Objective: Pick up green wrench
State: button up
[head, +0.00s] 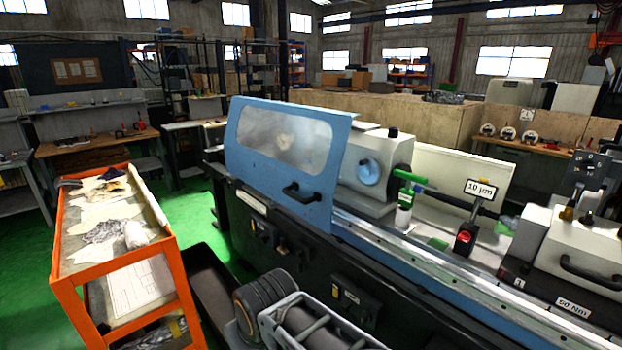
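A bright green elongated piece (410,177), which may be the green wrench, shows at the grinder's spindle, just right of the grey headstock. It sits just above a small white bottle with a green band (404,208). It is too small in the head view to tell its exact shape or what supports it. A grey arm-like structure, probably part of my own arm, shows at the bottom centre. No gripper fingertips can be made out.
The blue sliding guard (283,150) covers the grinder's left part. A "10 µm" sign (480,189) stands above a red-and-black device (465,238). The tailstock (585,250) is at right. An orange cart (68,277) with cloths stands left. Green floor is free behind it.

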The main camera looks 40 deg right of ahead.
aim_at(406, 197)
jog(key=z, duration=0.35)
jog(key=i, duration=1.1)
jog(key=z, duration=0.6)
